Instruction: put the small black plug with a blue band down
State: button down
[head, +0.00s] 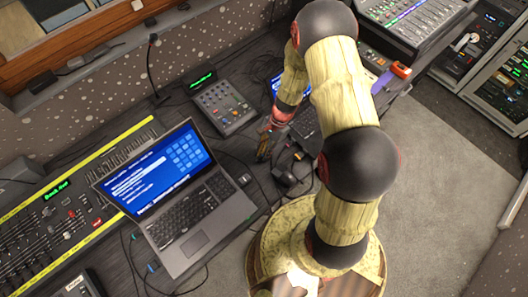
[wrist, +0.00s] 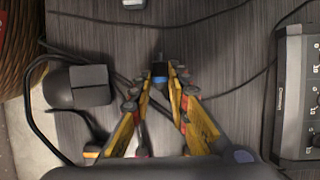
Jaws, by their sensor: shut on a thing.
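The small black plug with a blue band (wrist: 160,72) is between my gripper's fingertips in the wrist view. Its blue band faces the camera. My gripper (wrist: 160,84) is shut on it, over the grey wood-grain desk (wrist: 215,60). I cannot tell whether the plug touches the desk. In the head view my gripper (head: 263,155) is over the desk, right of the open laptop (head: 205,215); the plug is too small to make out there.
A black block-shaped device (wrist: 78,88) with a cable lies left of my gripper. A mixer (wrist: 297,95) stands at the right. Thin cables cross the desk. In the head view a small control panel (head: 224,106) stands behind my gripper and a dark mouse (head: 284,175) lies near it.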

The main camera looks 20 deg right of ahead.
jog(key=shift+f, duration=0.2)
jog(key=c, duration=1.7)
grip_release()
jog(key=shift+r, duration=0.1)
jog(key=shift+r, duration=0.1)
